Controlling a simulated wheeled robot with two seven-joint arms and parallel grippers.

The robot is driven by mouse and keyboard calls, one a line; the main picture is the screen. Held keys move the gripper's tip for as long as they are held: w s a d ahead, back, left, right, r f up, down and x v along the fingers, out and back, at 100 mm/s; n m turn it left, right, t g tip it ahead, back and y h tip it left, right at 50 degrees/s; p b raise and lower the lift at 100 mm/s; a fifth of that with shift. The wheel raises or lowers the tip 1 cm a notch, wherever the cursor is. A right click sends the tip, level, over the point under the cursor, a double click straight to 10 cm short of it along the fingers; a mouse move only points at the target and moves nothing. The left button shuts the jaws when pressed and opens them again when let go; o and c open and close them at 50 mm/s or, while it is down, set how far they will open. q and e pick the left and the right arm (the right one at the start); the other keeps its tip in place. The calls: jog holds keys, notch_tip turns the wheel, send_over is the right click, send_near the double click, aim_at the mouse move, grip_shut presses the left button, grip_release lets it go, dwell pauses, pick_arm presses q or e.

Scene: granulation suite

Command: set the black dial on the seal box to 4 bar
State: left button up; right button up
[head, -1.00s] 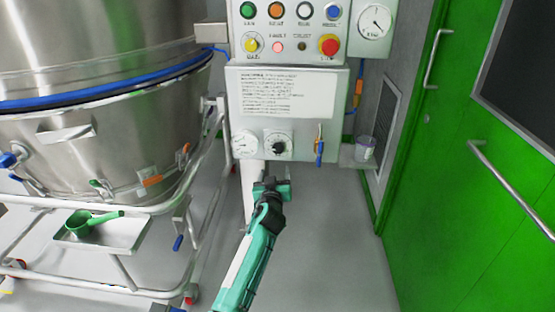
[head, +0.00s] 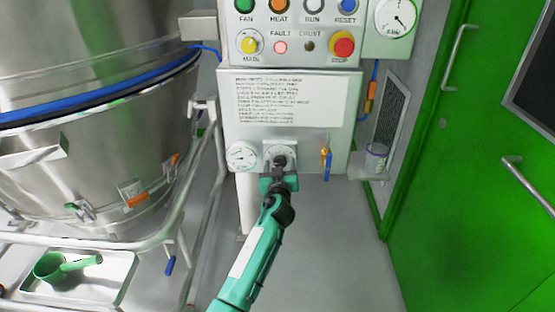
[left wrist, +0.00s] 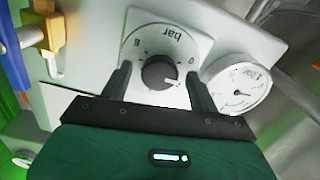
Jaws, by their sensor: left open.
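The black dial (left wrist: 160,73) sits on a white square plate marked "bar" on the front of the seal box (head: 231,185). In the left wrist view its white pointer mark is at the lower right of the knob, toward the 0 end of the scale. My left gripper (head: 280,167) is in front of the dial and partly covers it in the head view. In the left wrist view the gripper (left wrist: 157,80) is open, with one finger on each side of the dial and gaps between. A round pressure gauge (head: 241,156) is beside the dial. My right gripper is not in view.
A small valve with a blue lever (head: 327,166) is right of the dial. A cup (head: 376,157) stands on a side shelf. The control panel (head: 293,61) is above. A steel vessel on a railed trolley fills the left; a green door (head: 460,200) is right.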

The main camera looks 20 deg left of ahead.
pick_arm(q)
jog(key=shift+w, duration=0.1)
jog(key=shift+c, duration=0.2)
jog(key=c, duration=0.9)
